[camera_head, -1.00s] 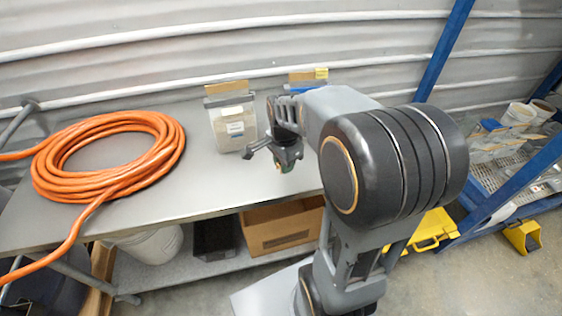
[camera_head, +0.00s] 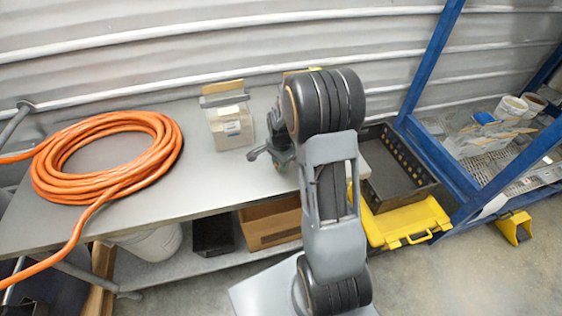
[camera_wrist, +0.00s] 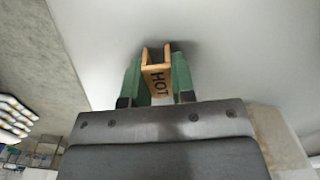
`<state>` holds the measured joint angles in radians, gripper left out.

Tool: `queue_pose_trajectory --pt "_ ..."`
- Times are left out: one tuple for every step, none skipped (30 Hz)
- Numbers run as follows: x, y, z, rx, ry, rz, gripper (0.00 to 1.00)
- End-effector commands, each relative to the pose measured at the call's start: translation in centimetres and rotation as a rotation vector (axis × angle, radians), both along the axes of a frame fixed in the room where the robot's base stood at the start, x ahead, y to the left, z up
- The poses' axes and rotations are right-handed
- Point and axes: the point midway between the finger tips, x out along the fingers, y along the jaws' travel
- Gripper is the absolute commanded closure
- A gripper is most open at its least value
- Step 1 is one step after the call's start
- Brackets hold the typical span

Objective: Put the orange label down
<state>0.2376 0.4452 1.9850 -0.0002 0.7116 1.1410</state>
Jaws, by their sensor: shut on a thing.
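The orange label (camera_wrist: 156,82) shows in the wrist view as a small orange-tan channel-shaped piece with the dark letters "HOT". My gripper (camera_wrist: 157,78) is shut on it, with a green finger on each side. A dark shadow lies on the grey surface close to the label's far end; I cannot tell whether the label touches the surface. In the head view my gripper (camera_head: 281,158) is low over the right part of the grey table (camera_head: 215,175), and my arm hides the label there.
A clear bin with a tan top piece (camera_head: 229,127) stands left of my gripper. An orange hose coil (camera_head: 60,190) covers the table's left. A black crate (camera_head: 400,185) and yellow case (camera_head: 405,222) are right of the table. The table between coil and bin is bare.

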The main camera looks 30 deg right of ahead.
Motion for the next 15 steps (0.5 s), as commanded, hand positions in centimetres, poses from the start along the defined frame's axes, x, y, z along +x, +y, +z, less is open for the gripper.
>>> queue_pose_trajectory --pt "-0.01 0.01 -0.09 0.000 0.000 0.000 0.98" --pt "-0.01 0.01 -0.13 0.000 0.000 0.000 0.98" --pt "0.00 0.01 -0.14 0.000 0.000 0.000 0.98" --pt "-0.01 0.01 -0.14 0.000 0.000 0.000 0.98" --pt "0.00 0.01 -0.14 0.000 0.000 0.000 0.98" --pt "-0.01 0.01 -0.14 0.000 0.000 0.000 0.98" --pt "-0.01 0.01 -0.14 0.000 0.000 0.000 0.98" --pt "-0.01 0.02 -0.16 0.000 0.000 0.000 0.98" --pt "-0.01 0.02 -0.23 0.000 0.000 0.000 0.98" --pt "-0.01 0.02 -0.31 0.000 0.000 0.000 0.98" --pt "-0.02 0.02 -0.41 0.000 0.000 0.000 0.98" --pt "-0.01 0.02 -0.56 0.000 0.000 0.000 0.98" --pt "-0.02 0.02 -0.67 0.000 0.000 0.000 0.98" --pt "-0.01 0.02 -0.50 0.000 0.000 0.000 0.73" --pt "-0.01 0.02 -0.47 0.000 0.000 0.000 0.69"
